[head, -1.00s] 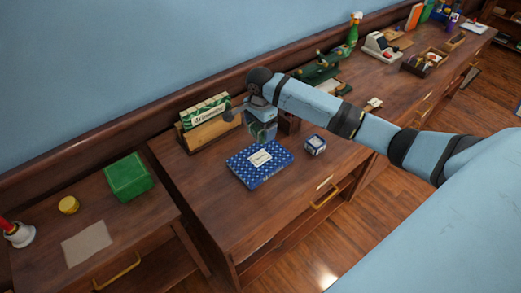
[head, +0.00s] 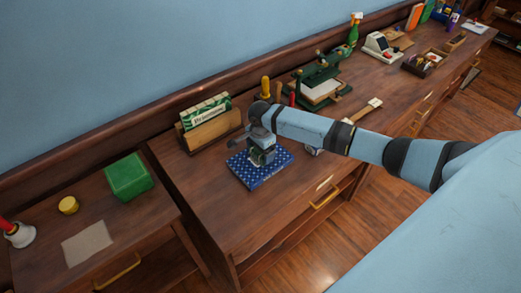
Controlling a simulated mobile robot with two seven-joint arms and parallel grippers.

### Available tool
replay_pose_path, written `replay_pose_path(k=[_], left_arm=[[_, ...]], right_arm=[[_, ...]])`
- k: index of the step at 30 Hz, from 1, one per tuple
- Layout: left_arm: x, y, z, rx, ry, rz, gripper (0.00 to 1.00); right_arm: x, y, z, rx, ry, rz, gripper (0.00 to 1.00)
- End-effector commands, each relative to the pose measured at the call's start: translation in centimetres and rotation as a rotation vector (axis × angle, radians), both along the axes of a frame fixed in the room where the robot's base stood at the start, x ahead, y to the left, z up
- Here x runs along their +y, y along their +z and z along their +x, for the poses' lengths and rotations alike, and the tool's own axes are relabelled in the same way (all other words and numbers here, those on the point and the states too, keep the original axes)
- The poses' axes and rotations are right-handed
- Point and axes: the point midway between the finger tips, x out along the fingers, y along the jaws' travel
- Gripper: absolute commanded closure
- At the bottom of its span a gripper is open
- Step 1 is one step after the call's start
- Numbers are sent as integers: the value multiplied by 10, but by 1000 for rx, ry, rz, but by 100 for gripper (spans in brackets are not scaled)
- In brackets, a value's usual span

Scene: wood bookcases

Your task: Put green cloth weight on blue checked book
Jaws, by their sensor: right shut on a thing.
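The blue checked book (head: 244,174) lies flat on the middle wood desk, blue with a pale dotted pattern. My right gripper (head: 262,158) points down over the book and covers its label. It is shut on a small dark green thing, which looks like the green cloth weight (head: 262,157); the fingers hide most of it. I cannot tell whether the weight touches the book's cover. My left gripper is out of view.
A wooden holder with a green-striped box (head: 208,125) stands behind the book. A green box (head: 129,178) and a yellow round thing (head: 68,205) are on the left desk. A green press (head: 318,85) stands at right. The desk front is clear.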

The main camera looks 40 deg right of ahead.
Motion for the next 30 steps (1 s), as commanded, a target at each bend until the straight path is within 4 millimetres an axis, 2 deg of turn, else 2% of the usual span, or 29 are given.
replay_pose_path(k=[5, 6, 7, 17, 20, 30], left_arm=[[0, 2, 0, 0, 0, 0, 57], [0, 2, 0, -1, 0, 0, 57], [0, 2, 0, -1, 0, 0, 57], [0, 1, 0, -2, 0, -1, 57], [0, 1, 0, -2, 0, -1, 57], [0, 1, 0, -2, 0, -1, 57]], right_arm=[[0, -1, 0, -1, -1, 0, 57], [0, -3, 0, 0, 0, 0, 8], [0, -3, 0, 0, 0, 0, 1], [0, 3, 0, -1, 1, 1, 0], [1, 17, 0, -1, 1, 1, 0], [0, 89, 1, -2, 0, 0, 0]])
